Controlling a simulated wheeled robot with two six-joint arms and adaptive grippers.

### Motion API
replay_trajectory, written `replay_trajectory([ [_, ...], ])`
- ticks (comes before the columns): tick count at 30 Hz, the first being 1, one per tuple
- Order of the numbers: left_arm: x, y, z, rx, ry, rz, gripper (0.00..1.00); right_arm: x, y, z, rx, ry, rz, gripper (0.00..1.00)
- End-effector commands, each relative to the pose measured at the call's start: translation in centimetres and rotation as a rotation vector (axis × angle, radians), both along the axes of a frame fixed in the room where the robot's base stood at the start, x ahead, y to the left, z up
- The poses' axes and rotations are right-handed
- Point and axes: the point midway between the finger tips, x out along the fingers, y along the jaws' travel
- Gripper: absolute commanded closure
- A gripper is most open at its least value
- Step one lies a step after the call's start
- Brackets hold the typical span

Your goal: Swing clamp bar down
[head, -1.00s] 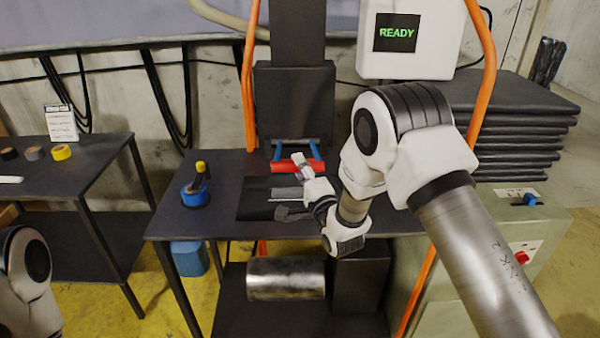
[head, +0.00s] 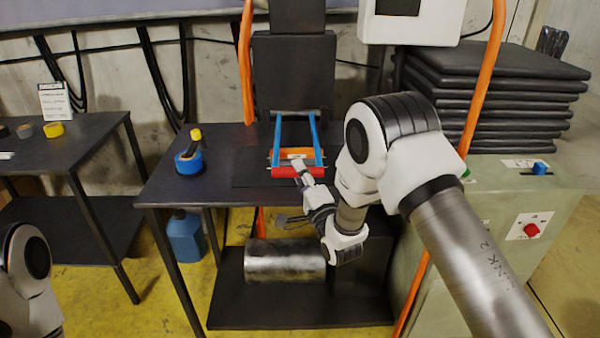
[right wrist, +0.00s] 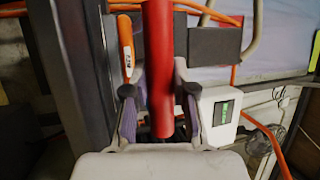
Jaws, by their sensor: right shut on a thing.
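The clamp bar has two blue side arms (head: 318,135), an orange crosspiece (head: 290,154) and a red front bar (head: 284,172). It reaches forward, low over the dark table top, from the black press column (head: 292,75). My right gripper (head: 302,174) is shut on the red bar near its right part. In the right wrist view the red bar (right wrist: 158,65) runs between the two fingers (right wrist: 158,105). The bar's contact with the table surface cannot be made out. My left gripper is outside the view; only part of my left arm shows at the lower left.
A blue tape roll (head: 189,160) sits left on the press table (head: 165,190). A side table (head: 85,155) holds more tape rolls. Orange hoses (head: 246,70) frame the press. Dark folded sheets (head: 490,90) and a green cabinet (head: 550,205) stand at right.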

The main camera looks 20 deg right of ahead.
Motion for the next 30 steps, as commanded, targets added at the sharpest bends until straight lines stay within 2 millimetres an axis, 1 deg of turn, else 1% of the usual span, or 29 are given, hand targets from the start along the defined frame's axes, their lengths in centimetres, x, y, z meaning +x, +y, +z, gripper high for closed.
replay_trajectory([
  [1,0.0,0.0,-0.3,0.000,0.000,0.000,0.60,-0.4,0.2,-1.9,-0.005,0.042,0.005,1.00],
  [2,0.0,0.0,-0.3,0.000,0.000,0.000,0.60,-0.4,0.2,-1.9,-0.005,0.042,0.005,1.00],
  [3,0.0,0.0,-0.3,0.000,0.000,0.000,0.60,-0.4,0.2,-1.9,-0.005,0.043,0.006,0.71],
  [5,0.0,0.0,-0.3,0.000,0.000,0.000,0.60,-0.4,0.2,-1.9,-0.005,0.042,0.006,0.50],
  [6,0.0,0.0,-0.3,0.000,0.000,0.000,0.60,-0.4,0.2,-1.9,-0.004,0.041,0.005,0.48],
  [16,0.0,0.0,-0.2,0.000,0.000,0.000,0.60,-0.3,0.1,-1.7,-0.003,0.039,0.003,0.48],
  [19,0.0,0.0,0.3,0.000,0.000,0.000,0.60,-0.3,0.1,-1.1,-0.003,0.038,0.002,0.48],
  [23,0.0,0.0,1.9,0.000,0.000,0.000,0.60,-0.3,0.1,1.2,-0.002,0.034,0.001,0.48],
  [30,0.0,0.0,6.2,0.000,0.000,0.000,0.60,0.0,0.0,7.4,-0.002,0.027,0.002,0.48],
])
